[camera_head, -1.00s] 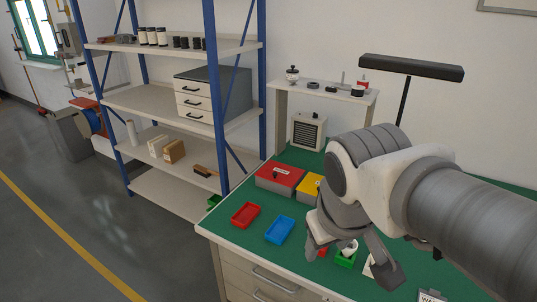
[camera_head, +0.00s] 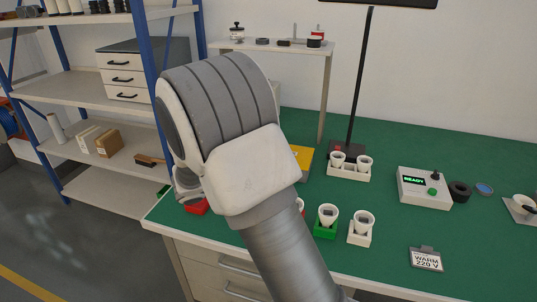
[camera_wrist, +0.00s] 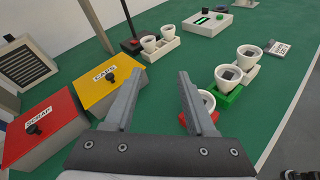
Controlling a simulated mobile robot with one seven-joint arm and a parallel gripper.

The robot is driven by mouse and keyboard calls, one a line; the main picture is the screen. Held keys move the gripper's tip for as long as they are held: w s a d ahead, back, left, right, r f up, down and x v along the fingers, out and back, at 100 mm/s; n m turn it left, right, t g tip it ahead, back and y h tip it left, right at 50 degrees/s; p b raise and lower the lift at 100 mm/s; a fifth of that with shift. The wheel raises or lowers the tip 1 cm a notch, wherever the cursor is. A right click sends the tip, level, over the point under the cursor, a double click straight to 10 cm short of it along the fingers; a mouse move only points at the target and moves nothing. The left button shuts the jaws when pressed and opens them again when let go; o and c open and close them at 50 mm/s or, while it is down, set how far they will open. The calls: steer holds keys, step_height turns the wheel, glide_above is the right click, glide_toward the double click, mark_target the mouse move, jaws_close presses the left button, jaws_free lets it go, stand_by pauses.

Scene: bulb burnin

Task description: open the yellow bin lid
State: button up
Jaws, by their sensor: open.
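The yellow bin lid (camera_wrist: 118,90), labelled CAPS with a black knob (camera_wrist: 109,75), lies closed on its bin at left of centre in the wrist view. In the head view only a yellow corner (camera_head: 304,156) shows behind my arm. My gripper (camera_wrist: 157,78) is open and empty in the wrist view, its fingers spread above the green bench. The left finger covers part of the bin's right side and is to the right of the knob. My gripper is hidden by my arm in the head view.
A red SCRAP bin (camera_wrist: 42,130) stands beside the yellow one. White cups in holders (camera_head: 350,170), a green holder (camera_head: 325,230) and a control box reading READY (camera_head: 422,185) stand on the bench. A dark lamp post (camera_head: 361,90) rises behind. Green bench between is bare.

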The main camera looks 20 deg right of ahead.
steer(key=w+a+f+n+t, duration=0.1)
steer(key=w+a+f+n, duration=0.1)
steer(key=w+a+f+n+t+b, duration=0.1)
steer(key=w+a+f+n+t, duration=0.1)
steer(key=f, duration=0.1)
steer(key=w+a+f+n+t+h+b, duration=0.1)
steer(key=w+a+f+n+t, duration=0.1)
steer(key=shift+w+f, duration=0.3)
steer(key=shift+w, duration=0.2)
steer(key=b+x, duration=0.3)
steer(key=x, duration=1.4)
steer(key=shift+w+r, duration=0.1)
steer(key=shift+r, duration=0.05)
steer(key=shift+c, duration=0.2)
jaws_close()
